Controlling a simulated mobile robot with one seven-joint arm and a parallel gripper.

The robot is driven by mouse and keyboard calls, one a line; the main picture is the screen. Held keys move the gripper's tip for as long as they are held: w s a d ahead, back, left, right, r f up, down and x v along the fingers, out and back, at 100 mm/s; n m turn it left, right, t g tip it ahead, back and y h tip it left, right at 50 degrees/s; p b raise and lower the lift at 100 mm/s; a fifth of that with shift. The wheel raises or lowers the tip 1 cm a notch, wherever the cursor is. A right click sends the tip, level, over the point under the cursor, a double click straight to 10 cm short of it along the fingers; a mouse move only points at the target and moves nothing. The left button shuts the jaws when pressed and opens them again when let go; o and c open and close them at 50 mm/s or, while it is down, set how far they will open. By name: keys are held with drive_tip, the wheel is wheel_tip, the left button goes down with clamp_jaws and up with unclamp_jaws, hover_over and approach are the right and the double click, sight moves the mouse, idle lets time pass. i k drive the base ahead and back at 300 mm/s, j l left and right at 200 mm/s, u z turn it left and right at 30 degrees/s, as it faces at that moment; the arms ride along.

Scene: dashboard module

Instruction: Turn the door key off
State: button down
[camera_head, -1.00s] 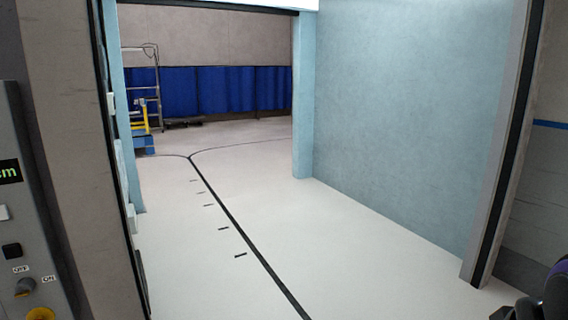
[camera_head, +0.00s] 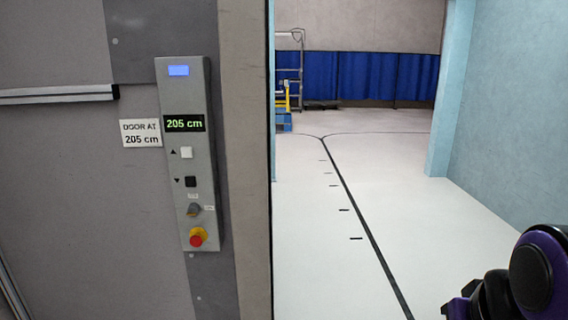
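The door key (camera_head: 194,210) is a small brownish-grey switch low on a grey wall-mounted control panel (camera_head: 168,90). Small labels sit above it and to its right; they are too small to read now. The panel's display (camera_head: 184,123) reads 205 cm. My gripper (camera_head: 456,303) is partly in view at the bottom right, dark and purple, far to the right of the panel and apart from it. Its fingers are mostly cut off or hidden, so I cannot tell whether it is open.
A red button (camera_head: 197,237) on a yellow base sits just below the key. A white button (camera_head: 187,152) and a black button (camera_head: 190,181) are above it. A sign (camera_head: 141,133) reads DOOR AT 205 cm. The doorway floor (camera_head: 310,240) right of the panel is clear.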

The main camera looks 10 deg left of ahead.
sight(193, 208)
drive_tip(key=u, duration=1.35)
